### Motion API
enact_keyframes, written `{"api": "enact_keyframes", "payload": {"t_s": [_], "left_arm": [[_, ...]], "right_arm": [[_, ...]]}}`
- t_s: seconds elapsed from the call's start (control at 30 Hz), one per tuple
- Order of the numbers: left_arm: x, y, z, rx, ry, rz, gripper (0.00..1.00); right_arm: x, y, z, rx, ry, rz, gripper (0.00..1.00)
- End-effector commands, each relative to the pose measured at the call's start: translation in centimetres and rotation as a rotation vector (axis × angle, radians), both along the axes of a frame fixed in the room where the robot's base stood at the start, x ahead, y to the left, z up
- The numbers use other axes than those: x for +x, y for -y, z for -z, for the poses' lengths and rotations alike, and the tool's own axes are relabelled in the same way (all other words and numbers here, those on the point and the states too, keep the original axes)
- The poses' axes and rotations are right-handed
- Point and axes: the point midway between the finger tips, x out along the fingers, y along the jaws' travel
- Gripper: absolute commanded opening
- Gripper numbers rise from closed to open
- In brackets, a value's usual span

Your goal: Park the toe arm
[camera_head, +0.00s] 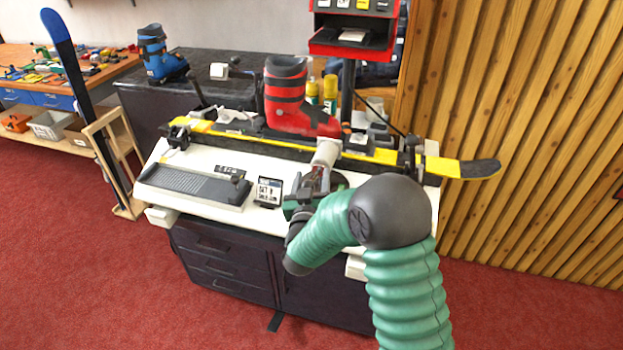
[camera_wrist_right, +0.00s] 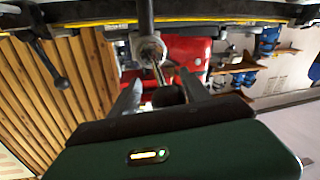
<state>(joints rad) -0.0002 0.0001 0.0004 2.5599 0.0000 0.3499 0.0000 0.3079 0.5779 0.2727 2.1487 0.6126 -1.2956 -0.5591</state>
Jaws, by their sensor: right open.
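A yellow and black ski (camera_head: 250,138) lies along the bench top, with a red ski boot (camera_head: 287,100) standing on it. A pale cylindrical part (camera_head: 327,152), which may belong to the toe arm, stands in front of the ski by the boot's toe. My right gripper (camera_head: 318,180) is just below it, over the bench. In the right wrist view, a metal rod ending in a dark round knob (camera_wrist_right: 169,95) hangs from a grey joint (camera_wrist_right: 150,48). The knob is between the open fingers of my right gripper (camera_wrist_right: 160,88); contact cannot be told. My left gripper is out of view.
A grey keyboard-like tray (camera_head: 195,185) and a small display (camera_head: 269,192) sit on the white bench top (camera_head: 240,222). Clamps hold the ski near both ends. A wooden rack (camera_head: 118,150) with an upright blue ski stands left. A slatted wall (camera_head: 520,120) is at right.

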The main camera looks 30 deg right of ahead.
Motion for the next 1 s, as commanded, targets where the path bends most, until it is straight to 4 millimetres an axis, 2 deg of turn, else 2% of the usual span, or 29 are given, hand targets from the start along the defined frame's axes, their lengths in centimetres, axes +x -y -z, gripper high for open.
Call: {"api": "enact_keyframes", "payload": {"t_s": [0.23, 0.27, 0.67, 1.0], "left_arm": [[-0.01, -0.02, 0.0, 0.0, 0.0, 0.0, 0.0], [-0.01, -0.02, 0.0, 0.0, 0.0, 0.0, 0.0], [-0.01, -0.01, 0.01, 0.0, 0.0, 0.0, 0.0], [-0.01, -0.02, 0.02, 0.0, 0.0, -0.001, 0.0]], "right_arm": [[0.2, -0.3, -0.13, -0.003, 0.001, -0.004, 0.55], [0.19, -0.29, -0.12, -0.002, 0.0, -0.003, 0.52], [0.17, 0.11, 0.09, 0.001, -0.001, -0.001, 0.0], [0.17, 0.24, 0.13, 0.0, -0.002, 0.003, 0.0]]}}
